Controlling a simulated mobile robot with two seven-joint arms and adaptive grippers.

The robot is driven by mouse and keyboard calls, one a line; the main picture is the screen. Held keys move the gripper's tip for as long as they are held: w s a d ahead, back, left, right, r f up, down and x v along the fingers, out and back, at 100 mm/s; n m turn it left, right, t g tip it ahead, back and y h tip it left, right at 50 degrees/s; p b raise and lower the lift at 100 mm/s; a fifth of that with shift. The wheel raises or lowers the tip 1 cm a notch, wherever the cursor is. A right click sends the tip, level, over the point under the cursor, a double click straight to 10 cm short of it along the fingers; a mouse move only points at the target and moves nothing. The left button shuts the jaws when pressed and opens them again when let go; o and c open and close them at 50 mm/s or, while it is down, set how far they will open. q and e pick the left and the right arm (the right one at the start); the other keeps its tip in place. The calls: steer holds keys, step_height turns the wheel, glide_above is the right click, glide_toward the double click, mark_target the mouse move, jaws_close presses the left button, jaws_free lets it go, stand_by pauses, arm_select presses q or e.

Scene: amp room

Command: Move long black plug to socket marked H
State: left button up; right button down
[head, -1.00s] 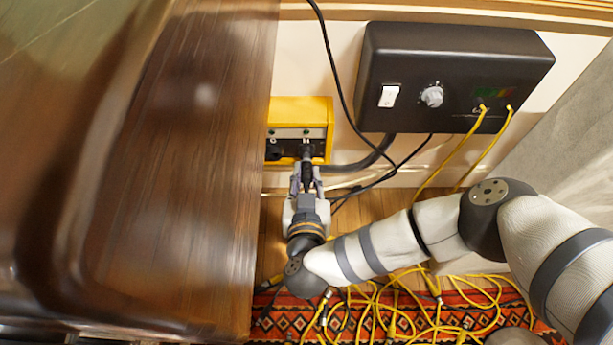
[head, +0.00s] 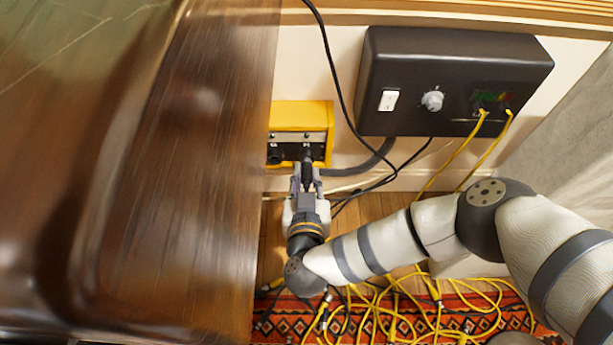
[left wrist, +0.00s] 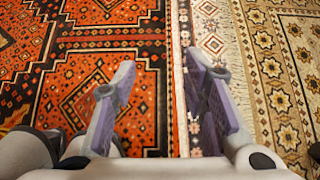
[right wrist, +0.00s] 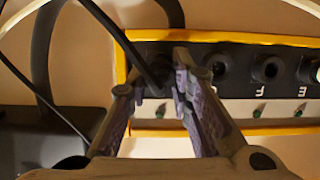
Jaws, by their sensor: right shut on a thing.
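My right gripper (head: 307,184) is shut on a black plug (head: 307,168), which points at the dark socket panel of the yellow box (head: 300,112) on the wall. In the right wrist view the plug (right wrist: 157,80) sits between the fingertips, against the panel's left end. My fingers hide its tip, so I cannot tell how deep it sits or read the mark there. Round sockets (right wrist: 268,68) with pale letters, seemingly F and E, show to the right. My left gripper (left wrist: 160,80) is open and empty above the rugs; it is not in the head view.
A dark wooden cabinet (head: 190,200) covers the left and hides part of the yellow box. A black control box (head: 455,80) hangs at the upper right. Black cables (head: 345,95) cross beside the gripper. Yellow cables (head: 400,305) lie tangled on the red rug.

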steer(key=shift+w, duration=0.15)
steer(key=c, duration=1.4)
jaws_free()
steer(key=shift+o, duration=0.2)
steer(key=v, duration=1.2)
